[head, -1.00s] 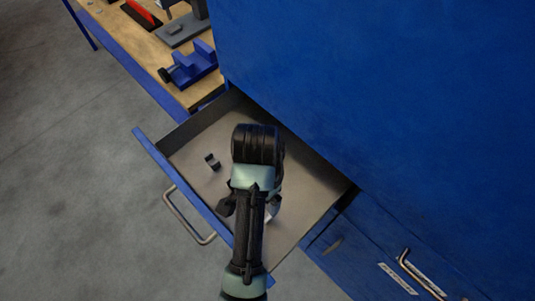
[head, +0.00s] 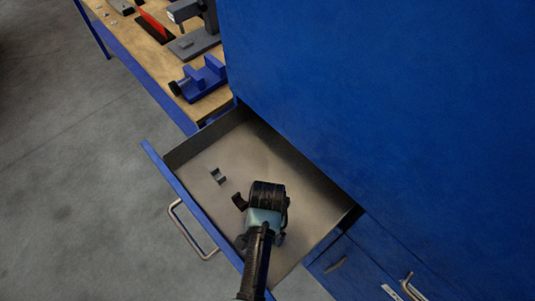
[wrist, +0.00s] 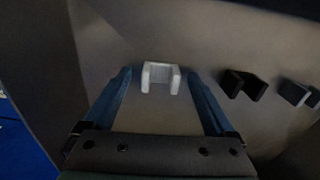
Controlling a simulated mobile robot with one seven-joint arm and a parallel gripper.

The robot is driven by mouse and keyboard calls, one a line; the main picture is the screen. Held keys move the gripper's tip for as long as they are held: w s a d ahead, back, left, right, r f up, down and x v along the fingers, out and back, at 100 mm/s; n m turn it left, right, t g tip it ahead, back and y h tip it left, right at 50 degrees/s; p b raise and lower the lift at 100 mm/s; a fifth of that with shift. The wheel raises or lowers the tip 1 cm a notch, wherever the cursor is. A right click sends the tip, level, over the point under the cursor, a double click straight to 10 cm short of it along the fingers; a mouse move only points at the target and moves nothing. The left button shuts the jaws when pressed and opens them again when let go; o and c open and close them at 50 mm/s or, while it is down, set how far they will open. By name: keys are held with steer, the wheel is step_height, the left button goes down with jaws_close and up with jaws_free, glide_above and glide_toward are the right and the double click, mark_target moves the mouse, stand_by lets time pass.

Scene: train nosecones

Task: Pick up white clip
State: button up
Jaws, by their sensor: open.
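In the wrist view, the white clip (wrist: 160,77) is a small U-shaped piece lying on the drawer floor. My gripper (wrist: 164,82) is open, with one blue finger on each side of the clip and a gap on both sides. I see no contact, and the height of the fingers above the floor is hard to tell. In the head view my arm covers the white clip, and the fingertips cannot be made out there.
An open drawer (head: 175,187) of the blue cabinet (head: 380,100) surrounds my gripper with low walls. A black clip (wrist: 244,84) and a grey clip (wrist: 296,92) lie to the right in the wrist view. A dark clip (head: 217,176) shows in the head view. A workbench (head: 150,55) stands behind.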

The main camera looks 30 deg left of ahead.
steer(key=shift+w+f, duration=0.1)
steer(key=shift+f, duration=0.2)
steer(key=shift+r, duration=0.1)
steer(key=c, duration=1.4)
